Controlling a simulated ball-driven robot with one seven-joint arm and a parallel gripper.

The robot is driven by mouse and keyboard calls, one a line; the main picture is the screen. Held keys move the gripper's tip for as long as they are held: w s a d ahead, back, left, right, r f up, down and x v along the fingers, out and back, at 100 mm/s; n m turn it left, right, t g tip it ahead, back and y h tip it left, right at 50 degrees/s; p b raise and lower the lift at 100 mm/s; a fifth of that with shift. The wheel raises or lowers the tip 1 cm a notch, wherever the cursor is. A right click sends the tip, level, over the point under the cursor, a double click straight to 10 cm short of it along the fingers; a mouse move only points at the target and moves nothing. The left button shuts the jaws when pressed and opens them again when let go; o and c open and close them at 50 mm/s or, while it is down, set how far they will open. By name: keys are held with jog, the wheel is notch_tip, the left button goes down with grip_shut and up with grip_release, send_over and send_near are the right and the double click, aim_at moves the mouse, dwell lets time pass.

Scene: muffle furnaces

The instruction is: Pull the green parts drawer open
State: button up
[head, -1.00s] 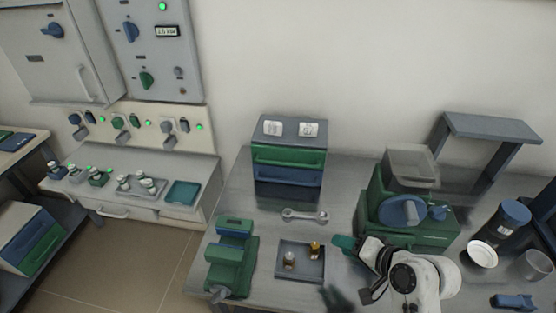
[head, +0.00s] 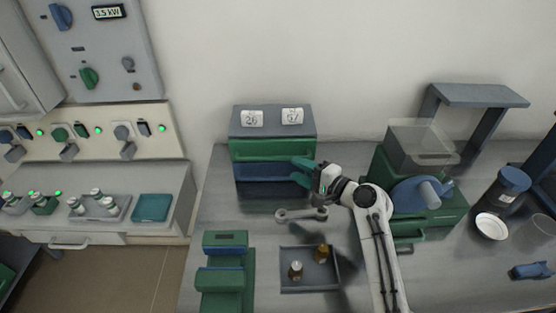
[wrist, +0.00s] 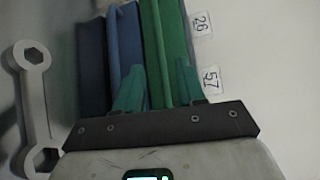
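The green parts drawer (head: 262,149) is the upper drawer of a small grey cabinet on the bench, and it looks shut. It also shows turned sideways in the wrist view (wrist: 178,40), with a long bar handle (wrist: 158,45) along it. My gripper (head: 299,171) is at the right front of the cabinet. In the wrist view its two green fingers (wrist: 158,78) are apart, one on each side of the green handle's line. I cannot tell whether they touch it. The blue drawer (head: 262,170) sits directly below, also seen in the wrist view (wrist: 126,42).
Two numbered white labels (head: 252,118) lie on the cabinet top. A wrench (head: 302,215) lies in front of the cabinet. A tray (head: 285,287) with two small bottles and a green vise (head: 226,270) are nearer. A green machine (head: 432,215) stands right of my arm.

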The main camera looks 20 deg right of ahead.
aim_at(278, 159)
jog(key=x, duration=0.7)
jog(key=shift+w+a, duration=0.15)
jog(key=shift+w, duration=0.2)
grip_shut()
jog(key=shift+f, duration=0.1)
